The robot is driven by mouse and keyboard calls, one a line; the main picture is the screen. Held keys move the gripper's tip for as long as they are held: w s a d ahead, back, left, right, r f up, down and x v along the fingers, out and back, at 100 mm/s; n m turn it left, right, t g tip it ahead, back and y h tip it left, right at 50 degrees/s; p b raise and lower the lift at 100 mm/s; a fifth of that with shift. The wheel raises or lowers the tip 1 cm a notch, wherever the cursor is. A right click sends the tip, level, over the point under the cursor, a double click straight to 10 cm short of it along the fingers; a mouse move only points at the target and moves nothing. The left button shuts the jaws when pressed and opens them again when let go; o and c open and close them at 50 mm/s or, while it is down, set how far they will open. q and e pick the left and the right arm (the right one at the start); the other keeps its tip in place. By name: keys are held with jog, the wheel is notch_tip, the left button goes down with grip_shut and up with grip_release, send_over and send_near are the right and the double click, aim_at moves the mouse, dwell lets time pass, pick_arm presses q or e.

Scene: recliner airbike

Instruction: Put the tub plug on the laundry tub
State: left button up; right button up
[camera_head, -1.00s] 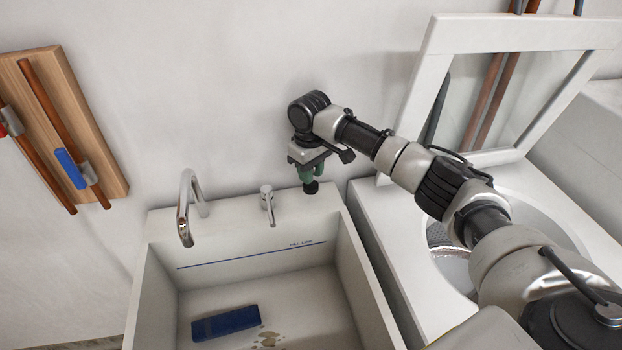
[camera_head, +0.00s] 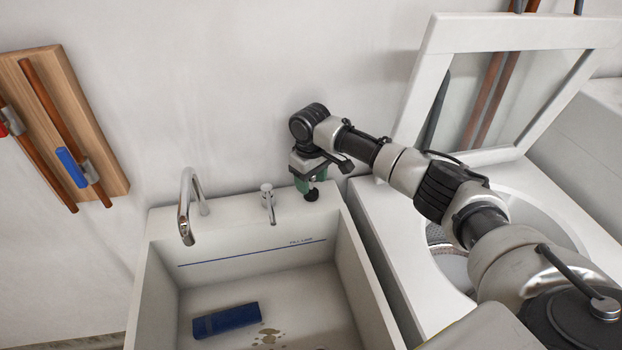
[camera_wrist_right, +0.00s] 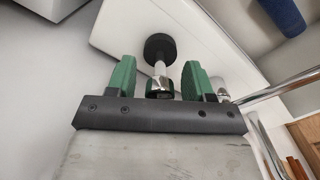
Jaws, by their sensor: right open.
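The tub plug is a round black stopper with a shiny metal stem. In the head view the plug (camera_head: 312,195) stands at the back right corner ledge of the white laundry tub (camera_head: 235,215), just under my right gripper (camera_head: 309,184). In the right wrist view the plug's black disc (camera_wrist_right: 160,46) is at the far end, and its stem end lies between the green fingers of the gripper (camera_wrist_right: 158,78). The fingers are apart, with a gap on each side of the stem. The plug's contact with the ledge is hard to make out. My left gripper is out of view.
A curved faucet (camera_head: 186,205) and a small lever (camera_head: 268,203) stand on the same ledge, left of the plug. A blue block (camera_head: 226,320) lies in the basin. A washer with its lid (camera_head: 515,90) raised is close on the right.

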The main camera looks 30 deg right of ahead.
jog(key=shift+r, duration=0.1)
notch_tip(320, 180, up, 12)
jog(key=b, duration=0.1)
dwell(0.6)
